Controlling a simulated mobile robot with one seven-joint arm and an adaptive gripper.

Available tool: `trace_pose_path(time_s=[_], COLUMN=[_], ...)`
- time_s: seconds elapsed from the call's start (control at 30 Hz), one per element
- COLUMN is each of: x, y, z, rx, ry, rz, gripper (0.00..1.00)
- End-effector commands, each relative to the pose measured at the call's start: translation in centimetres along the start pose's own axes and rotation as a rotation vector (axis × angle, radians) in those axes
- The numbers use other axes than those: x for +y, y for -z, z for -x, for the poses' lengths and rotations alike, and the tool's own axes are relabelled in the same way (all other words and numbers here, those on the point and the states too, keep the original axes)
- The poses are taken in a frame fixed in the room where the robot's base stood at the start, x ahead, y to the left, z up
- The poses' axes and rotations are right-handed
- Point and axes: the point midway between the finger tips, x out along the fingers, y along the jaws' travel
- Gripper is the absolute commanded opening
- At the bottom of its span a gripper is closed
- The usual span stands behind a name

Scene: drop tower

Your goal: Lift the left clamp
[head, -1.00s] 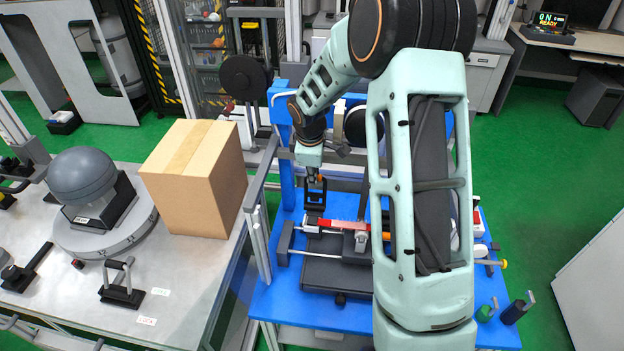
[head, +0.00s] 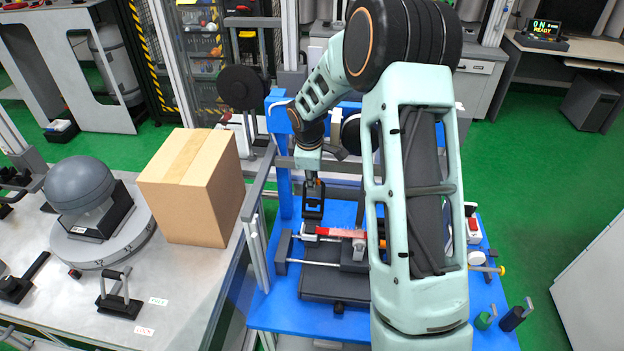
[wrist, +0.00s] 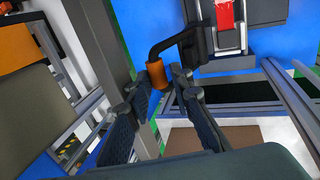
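In the wrist view a clamp with a bent black arm and an orange handle (wrist: 156,74) stands at the blue fixture. I cannot tell from the frames whether this is the left clamp. My gripper (wrist: 164,88) is open, its two dark ridged fingers apart, with the orange handle at the fingertips, roughly between them; contact is not clear. In the head view my gripper (head: 313,207) is over the left part of the blue table (head: 270,312), close to the left end of the red bar (head: 340,233). The clamp handle is hard to make out there.
A cardboard box (head: 210,200) stands on the grey bench (head: 190,290) to the left. A grey upright frame post (head: 256,225) runs between bench and blue table. My own arm covers the right part of the fixture. A lit display (head: 546,27) reads "ON READY".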

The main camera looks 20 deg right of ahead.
Motion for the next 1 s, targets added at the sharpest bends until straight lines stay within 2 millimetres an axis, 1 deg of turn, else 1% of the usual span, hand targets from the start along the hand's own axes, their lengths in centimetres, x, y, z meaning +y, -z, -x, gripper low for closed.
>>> trace_pose_path(time_s=[0.03, 0.07, 0.33, 0.47, 0.57, 0.8, 1.0], x=[0.0, 0.0, -0.1, 0.0, 0.0, -0.1, -0.1], y=[0.0, 0.0, 0.0, 0.0, 0.0, 0.0, 0.0], z=[0.0, 0.0, -0.1, 0.6, 1.8, 5.5, 7.6], rx=[0.000, 0.000, 0.000, 0.001, 0.001, 0.001, -0.001], ry=[0.000, 0.000, 0.001, 0.000, -0.002, -0.001, 0.000], rz=[0.000, 0.000, 0.000, 0.000, -0.001, -0.001, 0.001], gripper=[0.30, 0.32, 0.32, 0.32, 0.32, 0.32, 0.32])
